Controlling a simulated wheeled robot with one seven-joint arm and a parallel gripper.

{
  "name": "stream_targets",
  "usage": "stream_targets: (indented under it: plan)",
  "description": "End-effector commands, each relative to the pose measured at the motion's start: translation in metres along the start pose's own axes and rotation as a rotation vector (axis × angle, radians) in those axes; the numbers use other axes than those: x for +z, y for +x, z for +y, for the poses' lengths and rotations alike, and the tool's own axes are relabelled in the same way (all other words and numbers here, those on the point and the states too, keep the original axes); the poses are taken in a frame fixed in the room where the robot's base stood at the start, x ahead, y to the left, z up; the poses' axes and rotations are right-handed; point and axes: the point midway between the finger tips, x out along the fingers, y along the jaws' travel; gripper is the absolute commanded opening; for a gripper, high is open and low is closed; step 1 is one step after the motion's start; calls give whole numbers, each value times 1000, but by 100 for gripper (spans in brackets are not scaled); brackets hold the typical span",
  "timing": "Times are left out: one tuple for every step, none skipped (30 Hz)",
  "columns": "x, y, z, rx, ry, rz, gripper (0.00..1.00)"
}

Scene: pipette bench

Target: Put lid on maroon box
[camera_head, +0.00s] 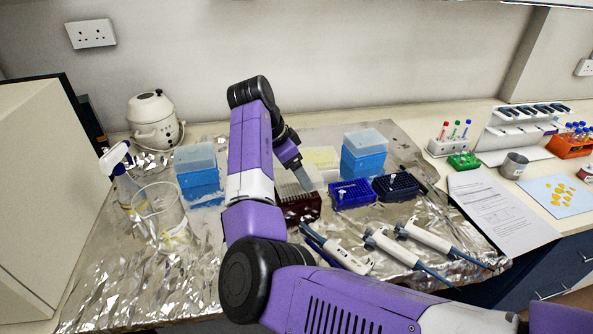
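The maroon box (301,211) stands on the foil-covered bench, left of the dark blue box. Its upper left part is behind my forearm and gripper. My gripper (302,181) points down just above the box's top. The fingertips are small and partly lost against pale surfaces, so I cannot tell whether they are open or shut. A pale, translucent surface (315,178) shows beside the gripper, above the maroon box; it may be the lid, but I cannot tell whether it is held, resting on the box or apart from it.
Blue racks with clear covers (197,180) (364,158) stand left and right of my arm. A dark blue box (352,194) and a black-blue box (396,187) are right of the maroon box. Pipettes (385,244) lie in front. A glass beaker (160,216) stands at left.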

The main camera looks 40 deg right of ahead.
Motion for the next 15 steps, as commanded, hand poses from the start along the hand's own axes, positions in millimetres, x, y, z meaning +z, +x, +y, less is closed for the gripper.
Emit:
stream_targets:
  plan:
    - [0,1,0,1,0,0,42]
    - [1,2,0,2,0,1,42]
    - [2,2,0,2,0,1,42]
    - [2,3,0,2,0,1,42]
    - [3,4,0,2,0,1,42]
    - [3,4,0,2,0,0,42]
    - [4,4,0,1,0,0,42]
    - [4,4,0,1,0,0,42]
    - [4,4,0,1,0,0,42]
    - [4,4,0,1,0,0,42]
    - [4,4,0,1,0,0,42]
    - [4,4,0,1,0,0,42]
    - [4,4,0,1,0,0,42]
    - [4,4,0,1,0,0,42]
    - [4,4,0,1,0,0,42]
